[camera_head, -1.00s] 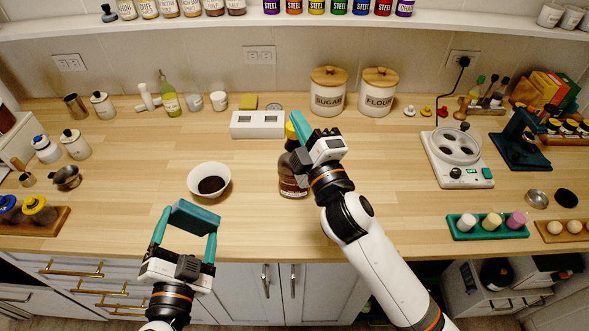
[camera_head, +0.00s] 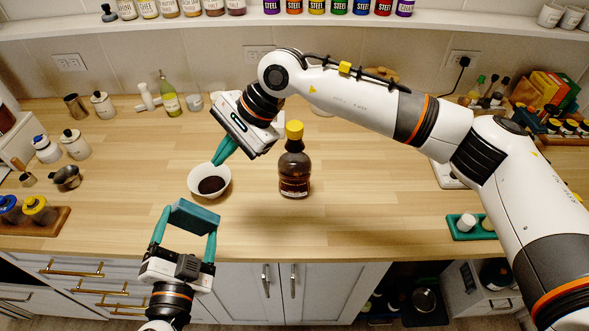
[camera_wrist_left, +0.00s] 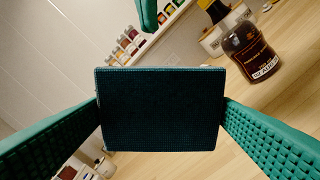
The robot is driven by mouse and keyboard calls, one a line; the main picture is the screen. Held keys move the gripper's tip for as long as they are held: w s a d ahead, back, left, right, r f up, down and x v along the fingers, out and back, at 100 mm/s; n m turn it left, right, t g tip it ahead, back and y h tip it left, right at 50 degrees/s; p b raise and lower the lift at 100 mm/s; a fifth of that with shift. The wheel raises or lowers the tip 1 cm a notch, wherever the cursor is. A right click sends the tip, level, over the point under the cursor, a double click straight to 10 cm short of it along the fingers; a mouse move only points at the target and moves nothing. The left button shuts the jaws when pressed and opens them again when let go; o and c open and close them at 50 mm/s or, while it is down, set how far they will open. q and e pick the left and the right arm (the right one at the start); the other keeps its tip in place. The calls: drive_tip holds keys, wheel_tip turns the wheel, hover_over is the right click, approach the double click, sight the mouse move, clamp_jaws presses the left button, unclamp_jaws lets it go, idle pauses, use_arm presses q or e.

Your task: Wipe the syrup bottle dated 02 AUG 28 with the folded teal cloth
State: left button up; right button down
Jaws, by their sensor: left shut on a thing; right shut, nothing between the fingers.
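A dark brown syrup bottle (camera_head: 295,170) with a yellow cap stands upright on the counter. The cloth fills the middle of the left wrist view (camera_wrist_left: 160,110). My right gripper (camera_head: 222,150) is shut and empty, its teal fingers over the white bowl's back rim, left of the bottle and apart from it.
A white bowl (camera_head: 222,190) with dark contents sits left of the bottle. My right arm crosses above the counter and hides the canisters and much of the right side. A green tray (camera_head: 462,234) lies at right. The counter in front of the bottle is clear.

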drive_tip(key=w+d+r+n+t+h, duration=0.1)
drive_tip(key=w+d+r+t+h, duration=0.15)
drive_tip(key=w+d+h, duration=0.4)
drive_tip(key=w+d+r+t+h, duration=0.2)
drive_tip(key=w+d+r, duration=0.15)
drive_tip(key=d, duration=0.55)
drive_tip(key=shift+s+b+x, duration=0.2)
drive_tip(key=shift+b+x, duration=0.55)
drive_tip(key=shift+x, duration=0.55)
drive_tip(key=shift+s+b+x, duration=0.2)
drive_tip(key=shift+b+x, duration=0.5)
drive_tip(key=shift+x, duration=0.55)
drive_tip(key=shift+f+b, duration=1.35)
drive_tip(key=shift+f, duration=0.55)
drive_tip(key=shift+r, duration=0.15)
